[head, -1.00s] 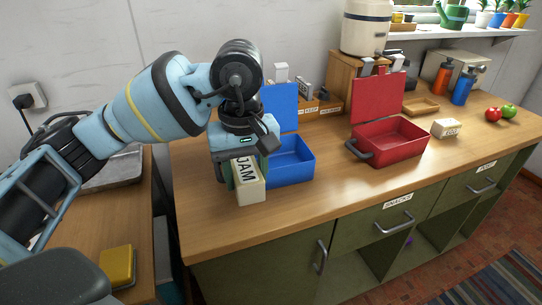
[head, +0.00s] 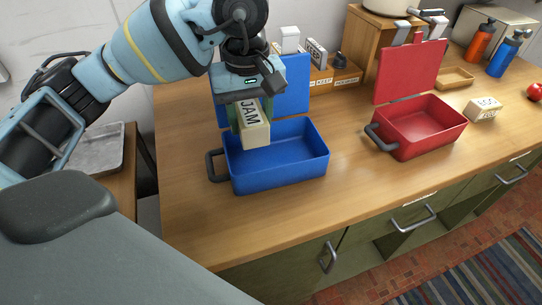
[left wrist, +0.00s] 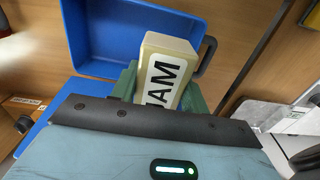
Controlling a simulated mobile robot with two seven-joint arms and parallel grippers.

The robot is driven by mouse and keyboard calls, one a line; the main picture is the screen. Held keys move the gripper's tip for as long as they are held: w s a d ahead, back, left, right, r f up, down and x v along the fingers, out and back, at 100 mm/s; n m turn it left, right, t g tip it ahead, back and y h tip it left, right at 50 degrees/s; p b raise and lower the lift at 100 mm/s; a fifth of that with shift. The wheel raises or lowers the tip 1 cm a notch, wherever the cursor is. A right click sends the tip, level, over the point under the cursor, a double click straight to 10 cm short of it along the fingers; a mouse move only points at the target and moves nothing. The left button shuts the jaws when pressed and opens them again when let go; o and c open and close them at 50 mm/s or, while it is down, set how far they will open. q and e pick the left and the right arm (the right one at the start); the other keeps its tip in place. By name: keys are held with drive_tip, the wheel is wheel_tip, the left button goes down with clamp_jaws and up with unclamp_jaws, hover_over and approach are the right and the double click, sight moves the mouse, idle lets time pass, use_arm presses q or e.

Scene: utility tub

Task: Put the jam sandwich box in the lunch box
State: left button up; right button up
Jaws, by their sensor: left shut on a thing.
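The jam sandwich box (head: 255,133) is a cream block with a white JAM label. My left gripper (head: 249,112) is shut on it and holds it tilted over the left part of the open blue lunch box (head: 285,173). In the left wrist view the jam box (left wrist: 166,66) sits between the green fingers (left wrist: 160,88), with the blue box (left wrist: 95,45) beyond it. The blue box is empty where I can see inside; its lid (head: 290,85) stands up behind, partly hidden by my gripper. My right gripper is not in view.
An open red box (head: 418,128) stands to the right, with another cream labelled block (head: 483,109) beside it. Wooden holders (head: 345,74) with labels stand at the back. The counter's front left (head: 195,215) is clear.

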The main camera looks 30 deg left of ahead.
sight(254, 167)
use_arm(q)
drive_tip(key=shift+f, duration=4.9)
drive_tip(key=shift+f, duration=0.1)
drive_tip(key=shift+f, duration=0.15)
drive_tip(key=o, duration=0.7)
drive_tip(key=shift+o, duration=0.2)
wheel_tip(254, 167, up, 12)
drive_tip(key=shift+r, duration=0.25)
